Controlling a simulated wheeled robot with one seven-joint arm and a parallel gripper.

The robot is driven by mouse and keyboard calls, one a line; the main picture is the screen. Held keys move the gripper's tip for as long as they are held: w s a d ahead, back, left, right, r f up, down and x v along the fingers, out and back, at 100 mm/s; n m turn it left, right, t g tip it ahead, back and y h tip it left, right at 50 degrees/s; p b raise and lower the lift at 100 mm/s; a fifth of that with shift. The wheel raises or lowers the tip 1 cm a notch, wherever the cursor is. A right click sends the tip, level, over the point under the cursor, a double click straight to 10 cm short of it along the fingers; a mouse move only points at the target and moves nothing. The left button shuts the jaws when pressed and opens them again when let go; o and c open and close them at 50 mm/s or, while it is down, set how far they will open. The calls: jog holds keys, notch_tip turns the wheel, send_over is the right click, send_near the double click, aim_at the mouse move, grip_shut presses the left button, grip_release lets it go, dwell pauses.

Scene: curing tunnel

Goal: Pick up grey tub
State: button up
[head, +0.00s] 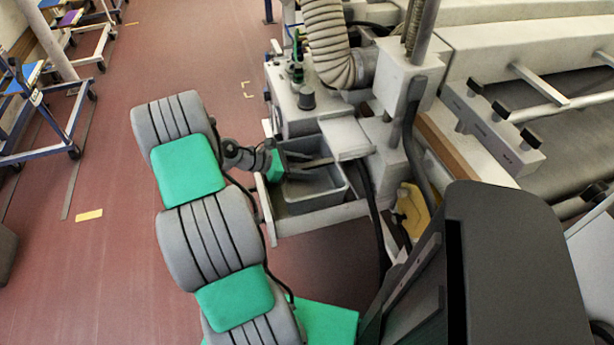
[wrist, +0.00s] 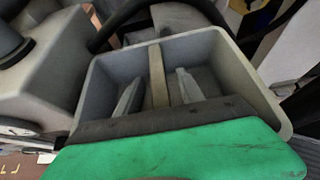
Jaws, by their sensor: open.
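The grey tub (head: 318,198) is an open rectangular box on the pale ledge of the machine in the head view. In the wrist view the tub (wrist: 225,62) fills the middle, its rim showing at the back and sides. My gripper (head: 318,162) is over the tub in the head view. In the wrist view my gripper (wrist: 158,80) is open, its two fingers reaching over or into the tub. A narrow beige-grey bar (wrist: 157,72) runs between the fingers, touching neither visibly. The tub's near side is hidden behind my green and black gripper body.
The machine's grey housing (head: 300,112) with a ribbed hose (head: 328,42) stands just behind the tub. A pale block (head: 346,138) overhangs close to its back right, and a black cable (head: 372,205) passes on the right. Open red floor (head: 110,250) lies left.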

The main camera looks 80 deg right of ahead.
jog(key=shift+c, duration=0.6)
grip_shut()
